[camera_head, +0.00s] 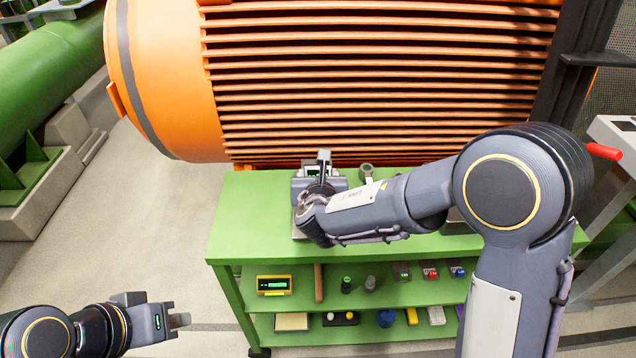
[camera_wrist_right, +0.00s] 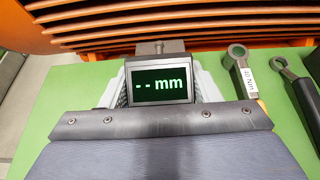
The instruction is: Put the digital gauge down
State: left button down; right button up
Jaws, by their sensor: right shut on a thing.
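The digital gauge (camera_wrist_right: 160,86) has a dark screen reading "-- mm" in green and sits between my right gripper's jaws in the right wrist view. In the head view its small screen (camera_head: 313,171) shows near the back left of the green cart's top (camera_head: 240,215). My right gripper (camera_head: 318,184) is shut on it, over the cart top. The wrist hides the gauge's lower part, so I cannot tell whether it touches the surface. My left gripper (camera_head: 180,321) is away from the cart at the lower left, and its jaw gap is unclear.
Two ring-ended tools, one labelled (camera_wrist_right: 240,72) and one dark (camera_wrist_right: 297,85), lie right of the gauge. The orange finned housing (camera_head: 380,80) stands close behind the cart. Shelves below hold a yellow meter (camera_head: 274,285) and several small items. The cart top's front left is clear.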

jog(key=shift+f, duration=0.7)
jog(key=shift+f, duration=0.2)
jog(key=o, duration=1.2)
jog(key=shift+r, duration=0.1)
